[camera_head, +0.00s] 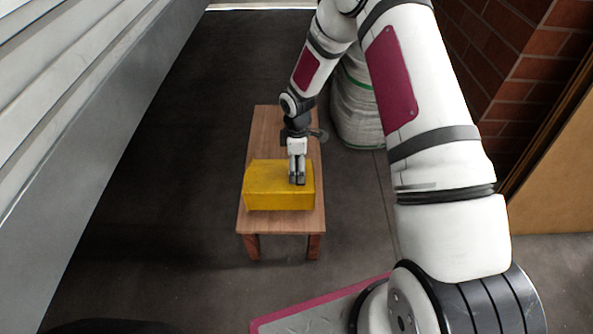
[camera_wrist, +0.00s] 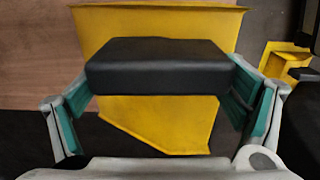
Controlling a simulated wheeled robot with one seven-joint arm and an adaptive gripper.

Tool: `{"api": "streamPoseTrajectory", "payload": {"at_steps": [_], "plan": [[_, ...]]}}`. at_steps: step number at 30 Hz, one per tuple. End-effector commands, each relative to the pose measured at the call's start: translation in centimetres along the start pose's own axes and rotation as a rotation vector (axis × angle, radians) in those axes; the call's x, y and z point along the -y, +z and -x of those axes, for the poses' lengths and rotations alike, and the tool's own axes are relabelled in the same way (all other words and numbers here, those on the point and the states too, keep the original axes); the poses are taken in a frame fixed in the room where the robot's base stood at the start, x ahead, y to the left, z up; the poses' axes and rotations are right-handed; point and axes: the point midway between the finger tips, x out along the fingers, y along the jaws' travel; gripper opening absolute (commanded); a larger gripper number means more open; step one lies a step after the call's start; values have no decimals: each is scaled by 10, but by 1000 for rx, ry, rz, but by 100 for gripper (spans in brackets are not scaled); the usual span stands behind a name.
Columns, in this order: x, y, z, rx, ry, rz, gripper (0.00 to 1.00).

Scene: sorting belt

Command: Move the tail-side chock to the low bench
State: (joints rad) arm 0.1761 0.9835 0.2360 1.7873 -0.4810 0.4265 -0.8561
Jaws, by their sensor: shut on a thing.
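A yellow chock (camera_head: 276,199) is over the top of the low wooden bench (camera_head: 276,122). I cannot tell whether it rests on the bench or hangs just above it. My gripper (camera_head: 297,181) reaches down to the chock's right part. In the wrist view, its teal-padded fingers are shut on the two ends of a black block-like grip (camera_wrist: 157,67) on the yellow chock (camera_wrist: 165,120). The bench wood (camera_wrist: 35,50) shows at the left of that view.
A pale sack (camera_head: 355,105) stands on the floor behind the bench, to the right. A grey metal side (camera_head: 110,110) runs along the left. A brick wall (camera_head: 525,50) is at the right. Another yellow object (camera_wrist: 284,65) shows at the wrist view's right edge.

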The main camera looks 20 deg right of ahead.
Motion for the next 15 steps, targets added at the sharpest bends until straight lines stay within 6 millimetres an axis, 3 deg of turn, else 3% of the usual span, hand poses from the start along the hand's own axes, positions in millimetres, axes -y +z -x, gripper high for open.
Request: {"api": "streamPoseTrajectory", "payload": {"at_steps": [5, 15], "plan": [[-7, -1, -2, -2, 2, 0, 47], [-7, -1, -36, -1, 1, 0, 47]]}}
